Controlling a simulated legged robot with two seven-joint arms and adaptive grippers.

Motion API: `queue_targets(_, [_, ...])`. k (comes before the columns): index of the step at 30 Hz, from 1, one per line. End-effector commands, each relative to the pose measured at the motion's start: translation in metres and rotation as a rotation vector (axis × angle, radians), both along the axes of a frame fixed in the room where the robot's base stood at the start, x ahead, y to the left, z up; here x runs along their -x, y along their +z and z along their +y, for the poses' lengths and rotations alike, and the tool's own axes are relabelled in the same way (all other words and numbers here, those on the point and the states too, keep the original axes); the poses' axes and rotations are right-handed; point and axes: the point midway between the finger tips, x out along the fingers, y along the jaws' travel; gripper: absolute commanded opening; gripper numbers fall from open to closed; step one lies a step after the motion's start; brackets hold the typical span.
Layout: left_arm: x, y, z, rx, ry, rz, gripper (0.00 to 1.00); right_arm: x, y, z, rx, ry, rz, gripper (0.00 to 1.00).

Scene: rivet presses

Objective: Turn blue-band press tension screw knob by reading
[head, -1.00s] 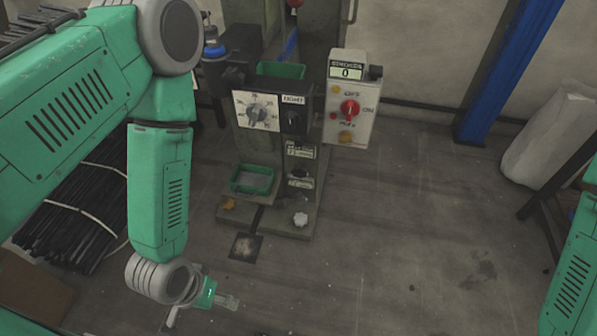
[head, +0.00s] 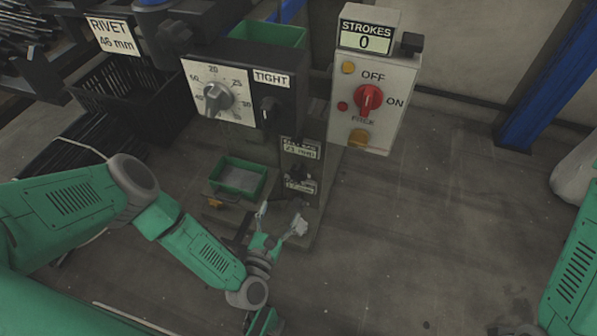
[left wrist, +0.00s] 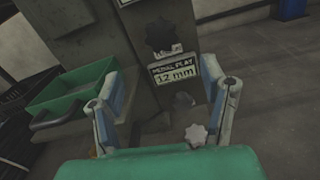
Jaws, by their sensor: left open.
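The press (head: 325,110) has a blue strip (head: 288,10) near its top. Its front carries a numbered dial with a grey pointer knob (head: 217,97) and a black knob (head: 269,108) under a TIGHT label. In the left wrist view, a black star knob (left wrist: 163,38) sits above a "PEDAL PLAY 12 mm" label (left wrist: 174,74), and a pale star knob (left wrist: 196,134) is lower. I cannot tell which is the tension screw knob. My left gripper (head: 281,216) is open and empty, low before the column; its fingers (left wrist: 165,105) flank the label in the wrist view.
A control box (head: 372,85) reads STROKES 0 and has a red OFF/ON knob (head: 369,99). A green tray (head: 238,178) stands left of the column, also near the left finger in the wrist view (left wrist: 72,92). A black crate (head: 130,100) is at left.

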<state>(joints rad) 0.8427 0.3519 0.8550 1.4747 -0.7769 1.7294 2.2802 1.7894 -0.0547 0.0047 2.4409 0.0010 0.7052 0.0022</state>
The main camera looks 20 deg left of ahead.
Motion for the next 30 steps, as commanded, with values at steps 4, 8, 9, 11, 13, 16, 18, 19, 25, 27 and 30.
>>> queue_targets(4, [-0.022,0.000,-0.001,-0.001,0.000,-0.003,0.66,0.000,-0.006,0.000,0.000,0.000,0.000,0.00])
queue_targets(8, [-0.050,-0.001,-0.002,-0.002,0.000,-0.002,0.66,0.000,-0.015,0.000,0.000,0.000,0.000,0.00])
queue_targets(9, [-0.059,-0.001,-0.002,-0.003,0.000,-0.002,0.66,0.000,-0.017,0.000,0.000,0.000,0.000,0.00])
queue_targets(11, [-0.072,-0.001,-0.003,-0.002,0.000,-0.002,0.66,0.000,-0.021,0.000,0.000,0.000,0.000,0.00])
queue_targets(13, [-0.086,-0.001,-0.004,-0.003,-0.001,-0.001,0.66,0.000,-0.026,0.000,0.000,0.000,0.000,0.00])
queue_targets(16, [-0.105,-0.001,-0.004,-0.002,-0.001,0.000,0.66,0.000,-0.031,0.000,0.000,0.000,0.000,0.00])
queue_targets(18, [-0.115,-0.001,-0.005,-0.002,-0.002,0.001,0.66,0.000,-0.034,0.000,0.000,0.000,0.000,0.00])
queue_targets(19, [-0.118,-0.001,-0.006,-0.002,-0.003,0.001,0.66,0.000,-0.035,0.000,0.000,0.000,0.000,0.00])
queue_targets(25, [-0.132,0.000,-0.006,-0.002,-0.004,0.002,0.66,0.000,-0.039,0.000,0.000,0.000,0.000,0.00])
queue_targets(27, [-0.134,0.000,-0.006,-0.002,-0.004,0.003,0.66,0.000,-0.039,0.000,0.000,0.000,0.000,0.00])
queue_targets(30, [-0.134,0.000,-0.006,-0.002,-0.004,0.003,0.66,0.000,-0.039,0.000,0.000,0.000,0.000,0.00])
